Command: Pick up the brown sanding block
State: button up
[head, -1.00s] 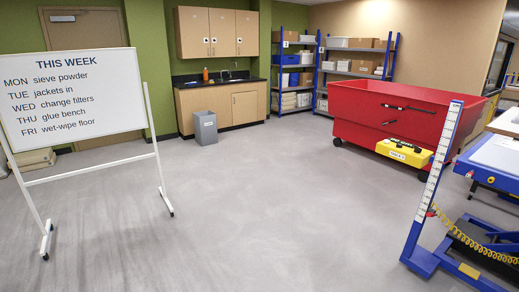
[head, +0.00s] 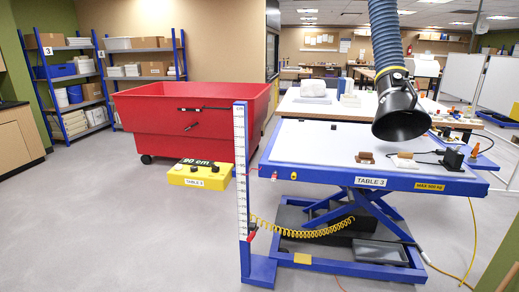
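A small brown block (head: 366,156), which looks like the sanding block, lies on the white top of the blue lift table (head: 290,150) labelled TABLE 3. It is near the table's front edge, right of its middle. A second small item, brown on a pale base (head: 404,158), lies just to its right. Both are too small to make out fully. My gripper is not in view.
A black extraction hood (head: 400,110) hangs low over the table's right part. A yellow coiled hose hangs below. A red bin (head: 190,120) stands back left. Floor at front left is clear.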

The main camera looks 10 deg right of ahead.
aim_at(363, 157)
jog(key=i+l+z, duration=0.2)
jog(key=z, duration=0.2)
jog(key=i+z, duration=0.65)
jog(key=z, duration=0.2)
jog(key=i+l+u, duration=0.1)
jog(key=i+u, duration=0.3)
jog(key=k, duration=0.05)
